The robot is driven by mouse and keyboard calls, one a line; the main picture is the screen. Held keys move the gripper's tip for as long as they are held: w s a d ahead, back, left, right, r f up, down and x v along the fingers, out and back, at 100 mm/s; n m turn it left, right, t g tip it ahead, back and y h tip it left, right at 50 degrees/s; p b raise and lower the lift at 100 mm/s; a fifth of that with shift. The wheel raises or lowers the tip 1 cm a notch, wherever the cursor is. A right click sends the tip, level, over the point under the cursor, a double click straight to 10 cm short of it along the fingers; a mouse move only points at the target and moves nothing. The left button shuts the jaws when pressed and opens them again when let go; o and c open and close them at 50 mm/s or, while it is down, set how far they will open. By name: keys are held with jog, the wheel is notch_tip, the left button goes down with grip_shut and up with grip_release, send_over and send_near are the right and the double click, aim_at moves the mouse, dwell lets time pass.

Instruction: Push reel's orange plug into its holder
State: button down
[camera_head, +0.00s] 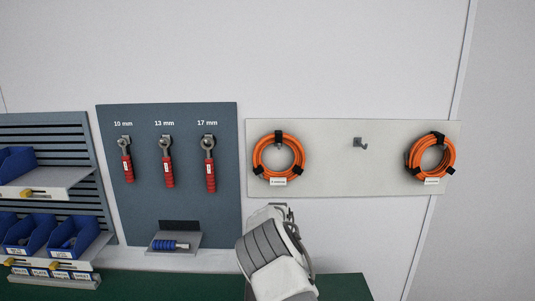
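No reel, orange plug or plug holder can be made out in the head view. The orange things that show are two coiled orange cables, the left coil (258,158) and the right coil (411,158), hanging on a pale wall board (330,180). Each has black ties and a small white label. A white and grey jointed body at the bottom centre looks like part of my arm. It covers part of the green surface and wall behind it. No gripper fingers can be seen.
An empty hook (359,143) sits between the coils. A dark tool board (185,215) holds three red-handled wrenches, with a blue tool (170,245) on a small shelf below. Blue bins (18,232) stand at left. A green worktop (345,287) runs along the bottom.

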jog(key=shift+f, duration=0.45)
dwell(1.0)
jog(key=shift+c, duration=1.8)
grip_release()
jog(key=shift+b, duration=0.3)
jog(key=p+v, duration=0.2)
jog(key=v, duration=1)
jog(key=shift+s, duration=0.1)
